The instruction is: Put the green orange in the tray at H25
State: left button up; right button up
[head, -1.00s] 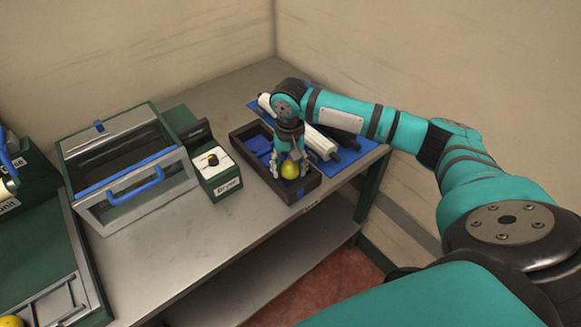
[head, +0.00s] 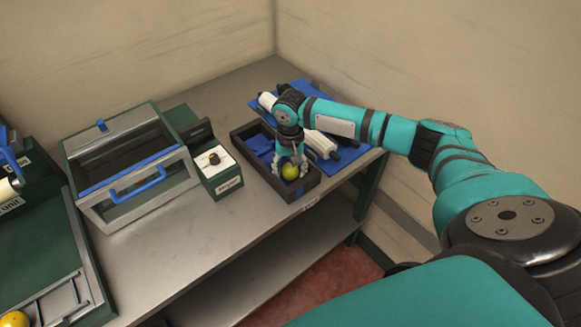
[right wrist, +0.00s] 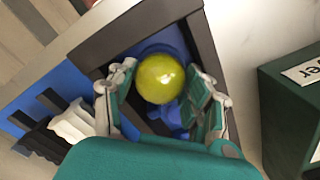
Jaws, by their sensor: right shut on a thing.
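The green orange (head: 290,172) is a yellow-green ball at the dark tray (head: 307,188) with a blue inside. My right gripper (head: 290,167) comes down from above and is shut on the orange. In the right wrist view, the orange (right wrist: 160,78) sits between the two fingers of the gripper (right wrist: 163,90), with the tray's dark walls (right wrist: 205,45) around it. I cannot tell whether the orange touches the tray floor. My left gripper does not show.
A green box with a dial (head: 222,172) stands just left of the tray. A glass-fronted case with a blue handle (head: 135,180) is further left. A blue mat (head: 352,160) with white rollers lies to the right. Another orange (head: 15,319) is at bottom left.

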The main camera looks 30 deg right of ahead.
aim_at(290, 166)
jog(key=shift+s+f, duration=0.15)
jog(key=shift+f, duration=0.1)
jog(key=o, duration=0.9)
jog(key=shift+s+f, duration=0.1)
jog(key=shift+o, duration=0.5)
jog(key=shift+f, duration=0.15)
notch_tip(290, 166, up, 13)
jog(key=b, duration=0.1)
jog(key=shift+w+b, duration=0.25)
jog(key=shift+b, duration=0.05)
